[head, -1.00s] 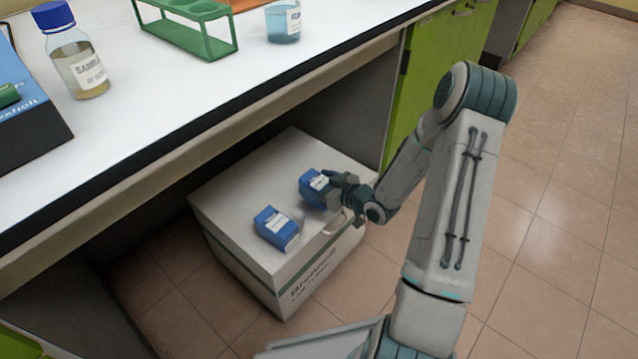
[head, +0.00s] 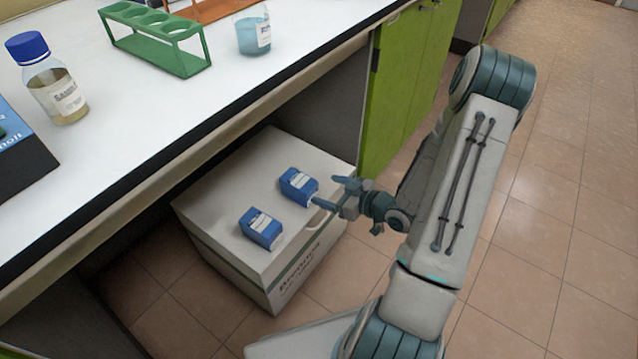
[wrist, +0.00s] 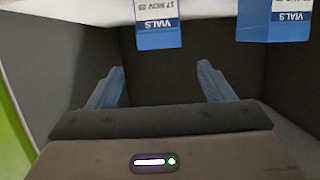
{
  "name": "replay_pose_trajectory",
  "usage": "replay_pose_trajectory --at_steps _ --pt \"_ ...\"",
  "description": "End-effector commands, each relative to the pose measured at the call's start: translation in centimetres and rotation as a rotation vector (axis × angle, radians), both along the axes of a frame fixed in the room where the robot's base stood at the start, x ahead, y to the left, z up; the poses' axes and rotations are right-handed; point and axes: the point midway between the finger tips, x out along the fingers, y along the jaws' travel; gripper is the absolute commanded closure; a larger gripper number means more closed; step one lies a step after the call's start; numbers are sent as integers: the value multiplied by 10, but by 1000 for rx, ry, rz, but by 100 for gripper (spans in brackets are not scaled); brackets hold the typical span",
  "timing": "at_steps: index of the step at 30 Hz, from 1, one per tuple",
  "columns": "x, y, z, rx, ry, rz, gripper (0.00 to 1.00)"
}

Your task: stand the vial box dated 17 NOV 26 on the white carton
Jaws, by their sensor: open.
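Two blue vial boxes with white labels rest apart on the white carton (head: 215,205). The rear box (head: 298,186), nearest my gripper, also shows in the wrist view (wrist: 158,38); its label appears upside down there and seems to read 17 NOV 26. It looks upright. The other box (head: 261,228) sits nearer the carton's front; in the wrist view (wrist: 272,30) its date is cut off. My gripper (head: 330,192) is open and empty at the carton's right edge, its fingers (wrist: 161,82) pointing toward the rear box, clear of it.
The carton stands on the floor under the white bench (head: 160,115), whose edge overhangs it. A green cabinet (head: 412,85) is beyond it. A sample bottle (head: 50,85), green rack (head: 155,38) and beaker (head: 253,35) stand on the bench. Floor to the right is clear.

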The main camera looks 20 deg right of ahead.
Motion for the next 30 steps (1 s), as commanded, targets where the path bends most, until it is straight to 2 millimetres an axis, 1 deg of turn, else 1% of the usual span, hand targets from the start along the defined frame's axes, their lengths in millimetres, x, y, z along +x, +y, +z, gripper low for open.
replay_pose_trajectory --at_steps 2,5,8,10,14,17,20,23,24,26,30 --pt "-2 -3 2 -11 6 -1 26" --pt "1 -6 2 -73 46 -11 26" --pt "8 -12 3 -193 125 -41 26" --pt "13 -20 8 -293 197 -81 26" --pt "14 -34 28 -451 332 -186 26" --pt "7 -41 50 -535 430 -278 26" --pt "-7 -41 75 -584 527 -371 26" --pt "-28 -35 100 -596 625 -458 26" --pt "-38 -30 111 -593 665 -487 26" --pt "-55 -21 125 -579 727 -528 26" --pt "-101 8 155 -513 872 -582 26"
